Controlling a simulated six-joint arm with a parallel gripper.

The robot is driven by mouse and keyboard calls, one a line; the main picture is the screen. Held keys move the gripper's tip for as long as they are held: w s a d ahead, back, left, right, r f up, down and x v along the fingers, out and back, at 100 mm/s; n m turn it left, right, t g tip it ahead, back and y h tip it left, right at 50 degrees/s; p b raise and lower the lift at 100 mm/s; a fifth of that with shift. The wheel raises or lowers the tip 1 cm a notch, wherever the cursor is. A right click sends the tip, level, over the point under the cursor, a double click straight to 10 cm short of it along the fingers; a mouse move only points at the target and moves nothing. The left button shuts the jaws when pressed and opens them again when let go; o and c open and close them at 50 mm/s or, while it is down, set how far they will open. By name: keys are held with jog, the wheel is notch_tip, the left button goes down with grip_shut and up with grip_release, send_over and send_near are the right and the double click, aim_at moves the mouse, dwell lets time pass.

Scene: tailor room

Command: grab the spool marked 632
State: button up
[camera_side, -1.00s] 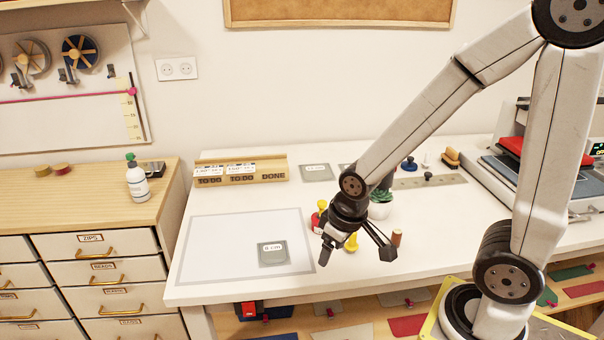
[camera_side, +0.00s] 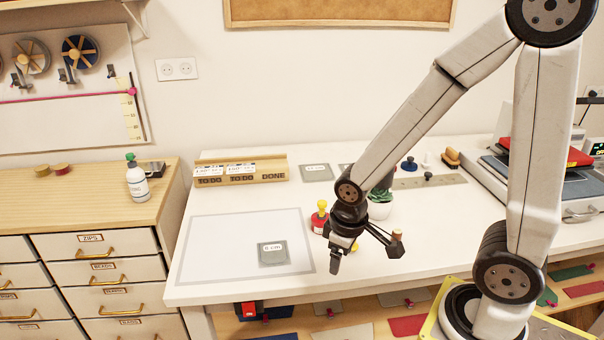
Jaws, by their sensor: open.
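My gripper (camera_side: 365,257) is open and empty, pointing down over the front middle of the white table. A red spool-like piece with a yellow top (camera_side: 320,216) stands just left of my gripper; it has a small pale label too small to read. A yellow piece (camera_side: 355,247) shows between the fingers, mostly hidden by the gripper. A small brown cylinder (camera_side: 397,235) shows at the right finger, partly hidden by it; I cannot tell whether they touch. I cannot make out the number 632 on any piece.
A green potted plant (camera_side: 380,206) stands close behind my gripper. A grey square marked 6 cm (camera_side: 273,253) lies on the outlined mat (camera_side: 215,262) to the left. A wooden TO DO/DONE rack (camera_side: 240,178) stands at the back left. A press-like machine (camera_side: 560,190) is at the right.

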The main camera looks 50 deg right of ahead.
jog(key=s+d+f+n+g+h, duration=0.2)
jog(key=s+d+f+n+g, duration=0.1)
jog(key=n+g+h, duration=0.2)
jog(key=n+h, duration=0.8)
send_near(396, 231)
jog(key=shift+s+f, duration=0.2)
jog(key=shift+s, duration=0.25)
jog(key=shift+s+f, duration=0.2)
jog(key=shift+s, duration=0.25)
jog(key=shift+w+d+n+t+h, duration=0.45)
jog(key=shift+n+t, duration=0.15)
jog(key=shift+n, duration=0.1)
jog(key=shift+f, duration=0.1)
jog(key=shift+x, duration=1.25)
jog(key=shift+s, duration=0.1)
jog(key=shift+x, duration=2.6)
